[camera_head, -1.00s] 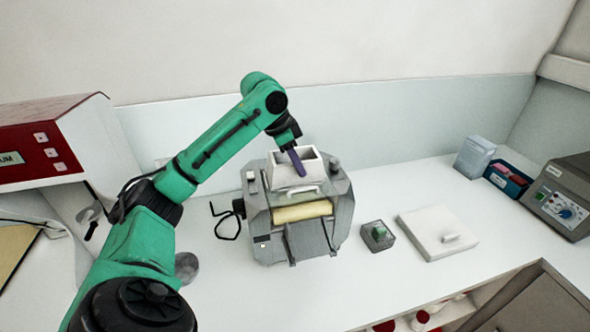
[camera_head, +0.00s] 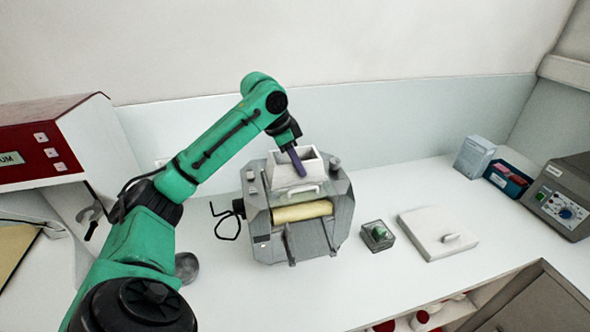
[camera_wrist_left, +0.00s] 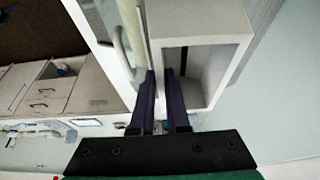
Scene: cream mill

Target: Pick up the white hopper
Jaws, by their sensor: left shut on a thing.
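The white hopper (camera_head: 283,171) is an open-topped box seated on top of the grey mill (camera_head: 336,206), above its cream-coloured roller (camera_head: 302,211). My left gripper (camera_head: 298,163) comes down from above, with its purple fingers at the hopper's upper rim. In the left wrist view the fingers of my left gripper (camera_wrist_left: 164,88) straddle one wall of the hopper (camera_wrist_left: 222,22), one finger inside the opening and one outside. The gripper is shut on that wall. My right gripper is not in view.
A white square lid-like block (camera_head: 420,235) with a handle and a small grey box with a green button (camera_head: 378,235) lie right of the mill. A red-and-white machine (camera_head: 60,140) stands left. Bins (camera_head: 474,156) and a grey instrument (camera_head: 562,195) are at far right.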

